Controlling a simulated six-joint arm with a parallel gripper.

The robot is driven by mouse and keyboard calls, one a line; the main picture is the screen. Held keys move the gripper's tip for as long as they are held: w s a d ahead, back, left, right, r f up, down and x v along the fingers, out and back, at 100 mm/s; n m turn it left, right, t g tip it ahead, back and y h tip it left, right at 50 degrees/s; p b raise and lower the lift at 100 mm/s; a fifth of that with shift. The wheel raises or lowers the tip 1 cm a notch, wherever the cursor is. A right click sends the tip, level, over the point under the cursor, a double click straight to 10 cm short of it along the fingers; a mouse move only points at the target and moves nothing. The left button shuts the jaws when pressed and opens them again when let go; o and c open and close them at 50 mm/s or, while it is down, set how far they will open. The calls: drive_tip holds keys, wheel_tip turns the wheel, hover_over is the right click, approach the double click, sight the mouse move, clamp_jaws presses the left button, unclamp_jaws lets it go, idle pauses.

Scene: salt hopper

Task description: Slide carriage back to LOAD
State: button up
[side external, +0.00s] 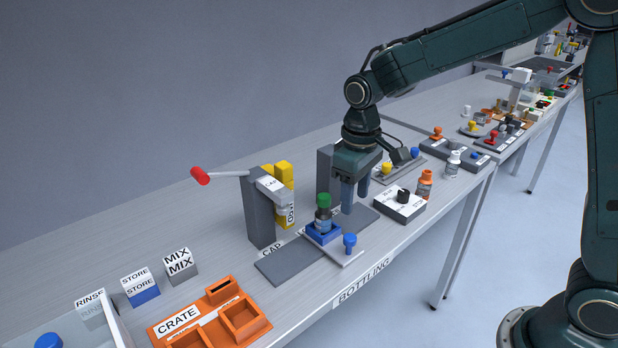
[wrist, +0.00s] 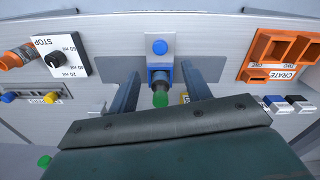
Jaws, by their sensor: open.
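The carriage (side external: 338,251) is a pale plate on a flat grey track (side external: 285,262). It carries a blue holder (side external: 322,234) and a blue knob (side external: 349,241) at its front. A dark bottle with a green cap (side external: 323,200) stands upright in the holder. The carriage is near the middle of the track, beside the CAP label (side external: 272,249). My gripper (side external: 356,202) is open and empty, fingers pointing down, to the right of the bottle in the side view. In the wrist view the blue knob (wrist: 160,47) shows beyond and between the fingers (wrist: 160,72). Any LOAD label is not readable.
A grey post (side external: 259,215) with a red-tipped lever (side external: 200,176) stands left of the bottle. A white dial box (side external: 399,206) and an orange bottle (side external: 425,184) are right of the track. An orange crate (side external: 210,318) is at the front left.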

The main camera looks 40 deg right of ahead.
wheel_tip(320, 180, up, 4)
drive_tip(key=shift+f, duration=0.1)
drive_tip(key=shift+s, duration=0.1)
idle(0.4)
drive_tip(key=s+d+r+m+t, duration=0.1)
drive_tip(key=s+d+r+t, duration=0.1)
drive_tip(key=s, duration=0.9)
drive_tip(key=s+d+r+m+t, duration=0.1)
drive_tip(key=s+d+r+t, duration=0.2)
drive_tip(key=s, duration=0.8)
drive_tip(key=shift+r+m+t, duration=0.3)
drive_tip(key=shift+r, duration=0.65)
